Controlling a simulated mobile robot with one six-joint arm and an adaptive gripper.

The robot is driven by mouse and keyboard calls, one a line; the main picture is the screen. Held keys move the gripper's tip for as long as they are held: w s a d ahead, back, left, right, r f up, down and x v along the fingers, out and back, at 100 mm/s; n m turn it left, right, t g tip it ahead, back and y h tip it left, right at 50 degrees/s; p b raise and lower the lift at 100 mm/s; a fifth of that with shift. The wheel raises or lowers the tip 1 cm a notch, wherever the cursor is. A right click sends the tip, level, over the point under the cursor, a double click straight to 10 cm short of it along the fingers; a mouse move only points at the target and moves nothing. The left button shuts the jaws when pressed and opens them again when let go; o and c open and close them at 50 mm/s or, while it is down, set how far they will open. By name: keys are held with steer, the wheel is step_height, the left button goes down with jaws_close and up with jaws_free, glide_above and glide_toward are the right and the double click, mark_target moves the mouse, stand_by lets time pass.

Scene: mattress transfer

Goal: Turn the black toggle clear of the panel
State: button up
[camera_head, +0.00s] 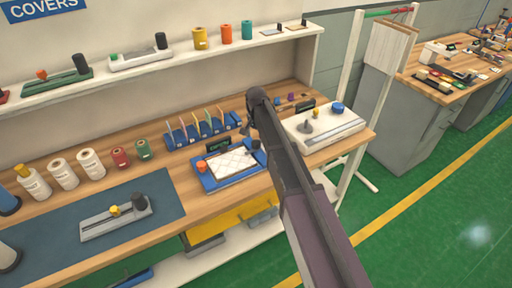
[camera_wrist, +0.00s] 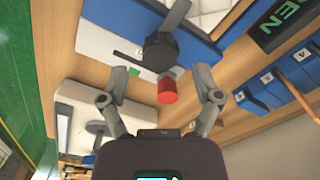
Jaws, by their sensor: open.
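The black toggle (camera_wrist: 161,53) is a dark round knob with a grey bar running up from it, at top centre of the wrist view. In the head view the toggle (camera_head: 256,146) stands at the right corner of a blue fixture (camera_head: 212,183). The white quilted panel (camera_head: 232,163) lies in the fixture; its edge (camera_wrist: 212,14) shows beside the bar in the wrist view. I cannot tell whether the bar overlaps the panel. My gripper (camera_wrist: 166,86) is open, fingers apart on both sides below the toggle. In the head view my arm hides most of the gripper.
A red cylinder (camera_wrist: 167,92) and a green block (camera_wrist: 135,71) show near the toggle. An orange knob (camera_head: 201,168) is at the fixture's left. A blue rack (camera_head: 205,130) stands behind; a white device (camera_head: 325,125) stands right. The blue mat (camera_head: 60,225) has free room.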

mark_target(256, 142)
steer(key=shift+f+b, duration=1.45)
steer(key=shift+f, duration=0.3)
jaws_close()
